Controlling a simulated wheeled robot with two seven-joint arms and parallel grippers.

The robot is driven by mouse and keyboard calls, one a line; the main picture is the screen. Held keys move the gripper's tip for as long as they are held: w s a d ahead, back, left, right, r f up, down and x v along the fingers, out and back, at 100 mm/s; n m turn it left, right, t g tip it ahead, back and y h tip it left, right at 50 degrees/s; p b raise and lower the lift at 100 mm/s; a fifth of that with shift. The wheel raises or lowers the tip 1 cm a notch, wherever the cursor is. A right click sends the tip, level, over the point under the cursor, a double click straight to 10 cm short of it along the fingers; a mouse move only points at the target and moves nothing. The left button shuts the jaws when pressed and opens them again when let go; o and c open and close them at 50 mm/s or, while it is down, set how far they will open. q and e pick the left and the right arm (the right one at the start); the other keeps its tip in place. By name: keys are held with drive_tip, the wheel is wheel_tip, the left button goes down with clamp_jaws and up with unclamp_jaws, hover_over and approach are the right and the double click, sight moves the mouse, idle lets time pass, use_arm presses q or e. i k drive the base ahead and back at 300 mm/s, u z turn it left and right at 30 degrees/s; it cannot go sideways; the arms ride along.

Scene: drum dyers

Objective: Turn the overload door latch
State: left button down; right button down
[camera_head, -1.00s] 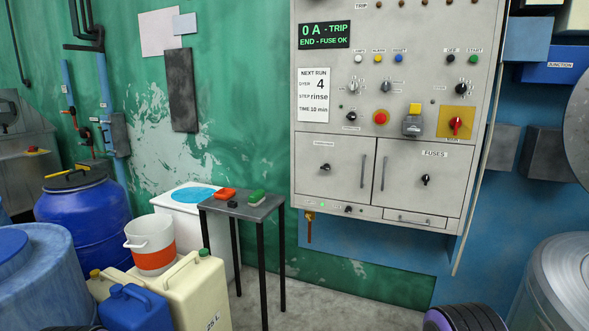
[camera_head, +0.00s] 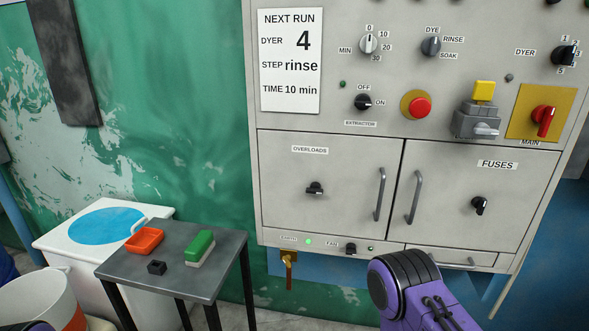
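The overloads door (camera_head: 283,216) is the left of two grey doors low on the control cabinet, and it is closed. Its black latch knob (camera_head: 314,188) sits left of centre, under the OVERLOADS label (camera_head: 310,150). A vertical bar handle (camera_head: 379,194) is near the door's right edge. A purple and black part of my arm (camera_head: 420,292) rises at the bottom, below the doors and right of the latch, apart from it. No gripper fingers show in this view.
The fuses door (camera_head: 450,212) with its own black latch (camera_head: 479,206) is to the right. A grey side table (camera_head: 180,272) with an orange tray (camera_head: 145,240) and a green brush (camera_head: 200,247) stands at lower left. A red button (camera_head: 419,107) and red main switch (camera_head: 543,119) are above the doors.

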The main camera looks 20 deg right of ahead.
sight(315, 188)
drive_tip(key=i, duration=0.6)
drive_tip(key=z, duration=3.05)
drive_tip(key=k, duration=0.1)
drive_tip(key=u, duration=1.5)
